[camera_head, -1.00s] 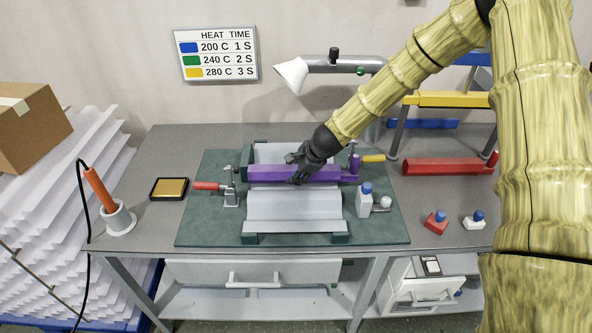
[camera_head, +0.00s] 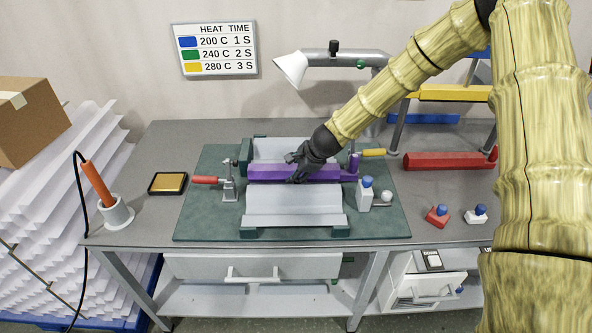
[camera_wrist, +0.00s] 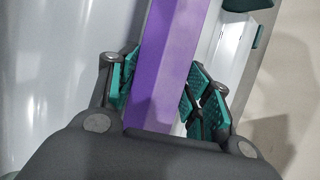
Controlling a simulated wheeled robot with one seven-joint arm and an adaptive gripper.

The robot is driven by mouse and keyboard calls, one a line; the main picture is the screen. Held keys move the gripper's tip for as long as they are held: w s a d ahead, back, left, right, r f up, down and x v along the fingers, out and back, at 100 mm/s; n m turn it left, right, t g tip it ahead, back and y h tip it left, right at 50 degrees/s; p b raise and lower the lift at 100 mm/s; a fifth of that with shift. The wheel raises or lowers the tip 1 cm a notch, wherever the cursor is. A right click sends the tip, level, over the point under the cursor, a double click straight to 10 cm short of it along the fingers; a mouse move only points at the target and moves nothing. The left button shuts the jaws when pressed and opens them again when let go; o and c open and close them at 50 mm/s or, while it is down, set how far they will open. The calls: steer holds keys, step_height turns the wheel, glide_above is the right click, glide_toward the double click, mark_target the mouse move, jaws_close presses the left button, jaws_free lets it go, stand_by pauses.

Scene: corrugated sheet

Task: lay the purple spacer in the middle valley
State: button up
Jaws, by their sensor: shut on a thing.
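The purple spacer (camera_head: 262,172) is a long bar lying left to right over the grey corrugated sheet (camera_head: 293,205), along its middle. My gripper (camera_head: 297,174) is shut on the spacer near its middle. The wrist view shows the spacer (camera_wrist: 172,70) between the two green-padded fingers of my gripper (camera_wrist: 160,92). Whether the spacer's underside touches the sheet is hidden. The sheet's middle valley is covered by the spacer and my gripper.
A red-handled clamp (camera_head: 228,184) stands left of the sheet and a yellow-handled clamp (camera_head: 372,153) right. A lamp (camera_head: 292,68) hangs behind.

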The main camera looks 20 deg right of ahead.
steer(key=shift+s+f, duration=0.55)
steer(key=shift+f, duration=0.2)
steer(key=o, duration=1.4)
steer(key=shift+f, duration=0.1)
steer(key=shift+c, duration=0.2)
steer(key=shift+o, duration=0.3)
steer(key=shift+w+f, duration=0.2)
steer(key=shift+w, duration=0.05)
steer(key=shift+s+d+r, duration=0.1)
steer(key=shift+r, duration=0.1)
steer(key=shift+w+r, duration=0.2)
steer(key=shift+r, duration=0.1)
steer(key=shift+r, duration=0.4)
steer(key=v, duration=1.1)
